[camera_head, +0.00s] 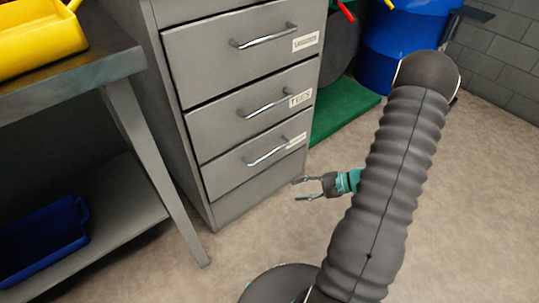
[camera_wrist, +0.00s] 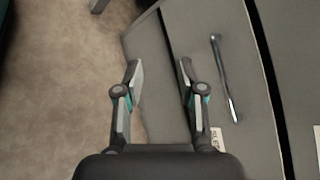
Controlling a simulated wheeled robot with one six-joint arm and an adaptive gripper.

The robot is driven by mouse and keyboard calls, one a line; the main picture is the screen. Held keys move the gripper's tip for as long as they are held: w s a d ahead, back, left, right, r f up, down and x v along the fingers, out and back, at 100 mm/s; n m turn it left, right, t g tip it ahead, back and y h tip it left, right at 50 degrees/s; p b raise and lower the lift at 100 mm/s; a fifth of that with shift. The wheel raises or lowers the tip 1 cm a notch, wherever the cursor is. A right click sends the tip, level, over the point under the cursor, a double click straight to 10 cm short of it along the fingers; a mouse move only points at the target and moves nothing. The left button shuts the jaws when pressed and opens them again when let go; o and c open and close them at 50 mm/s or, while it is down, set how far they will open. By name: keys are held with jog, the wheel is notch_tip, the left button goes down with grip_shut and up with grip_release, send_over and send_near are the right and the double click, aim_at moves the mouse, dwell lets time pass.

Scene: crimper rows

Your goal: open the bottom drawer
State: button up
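My gripper (camera_head: 296,190) is open and empty, low at the cabinet's right front, below and to the right of the bottom handle. In the wrist view my gripper (camera_wrist: 160,66) has its two fingers apart, with nothing between them. It is not touching the handle.
The upper drawer (camera_head: 220,65) and middle drawer (camera_head: 225,128) also look shut. A metal workbench (camera_head: 100,67) with a yellow bin (camera_head: 40,40) stands left of the cabinet; a blue bin (camera_head: 42,238) sits on its lower shelf. Blue barrels (camera_head: 405,40) stand behind. Floor in front is clear.

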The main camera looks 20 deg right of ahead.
jog(key=w+d+t, duration=0.2)
jog(key=w+t, duration=0.1)
jog(key=w, duration=0.1)
jog(key=n+t+h, duration=0.1)
jog(key=n+t, duration=0.1)
jog(key=t, duration=0.1)
send_near(270, 153)
jog(key=shift+n, duration=0.3)
jog(key=x, duration=0.7)
jog(key=p+x, duration=0.1)
jog(key=x, duration=0.2)
jog(key=shift+a+f, duration=0.1)
jog(key=shift+f, duration=0.25)
grip_shut()
